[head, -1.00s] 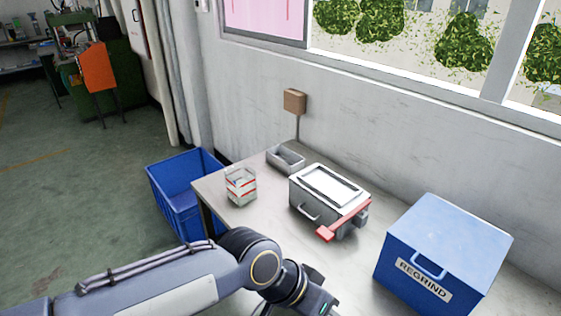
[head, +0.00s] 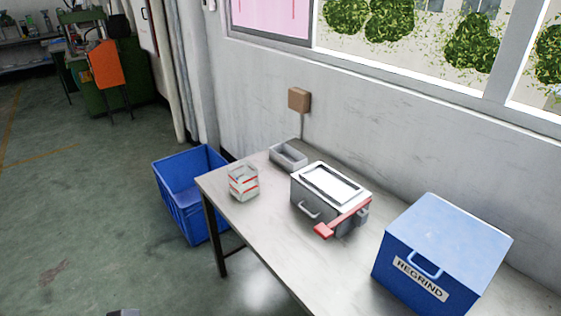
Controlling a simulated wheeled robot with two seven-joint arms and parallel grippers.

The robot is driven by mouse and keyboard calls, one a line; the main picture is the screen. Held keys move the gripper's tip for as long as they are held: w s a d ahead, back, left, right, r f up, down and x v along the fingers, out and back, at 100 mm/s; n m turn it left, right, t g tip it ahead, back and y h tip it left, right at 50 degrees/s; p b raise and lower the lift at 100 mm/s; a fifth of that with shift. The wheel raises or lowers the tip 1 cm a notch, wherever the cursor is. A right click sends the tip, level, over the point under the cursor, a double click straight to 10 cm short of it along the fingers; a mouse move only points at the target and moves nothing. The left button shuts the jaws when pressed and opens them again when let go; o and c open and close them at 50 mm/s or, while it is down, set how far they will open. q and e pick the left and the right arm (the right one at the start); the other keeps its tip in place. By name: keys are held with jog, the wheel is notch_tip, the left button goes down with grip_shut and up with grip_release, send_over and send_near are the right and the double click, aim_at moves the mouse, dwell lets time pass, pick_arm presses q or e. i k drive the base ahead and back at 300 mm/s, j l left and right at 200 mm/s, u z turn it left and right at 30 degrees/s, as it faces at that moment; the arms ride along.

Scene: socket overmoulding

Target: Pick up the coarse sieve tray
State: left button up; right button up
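A grey box-shaped unit (head: 318,210) stands on the table, with a handle on its front and a red lever (head: 340,219) on its right side. A flat white panel in a dark frame (head: 331,183) lies on its top. A small open grey tray (head: 288,156) sits behind it to the left, against the wall. I cannot tell which of these, if any, is the coarse sieve tray. Neither of my grippers is in view. Only a dark sliver, perhaps of my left arm, shows at the bottom edge.
A small clear container with red bands (head: 243,181) stands near the table's left end. A blue box labelled REGRIND (head: 436,255) stands at the right. A blue open bin (head: 188,200) is on the floor left of the table (head: 262,228). The table's front strip is clear.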

aim_at(289, 159)
jog(key=i+j+u, duration=0.15)
jog(key=i, duration=0.35)
jog(key=i+j+u, duration=0.15)
jog(key=i+j, duration=0.2)
jog(key=i, duration=0.15)
jog(key=i+j+u, duration=0.15)
jog(key=i, duration=0.35)
jog(key=i+l+u, duration=0.15)
jog(key=i+l, duration=0.15)
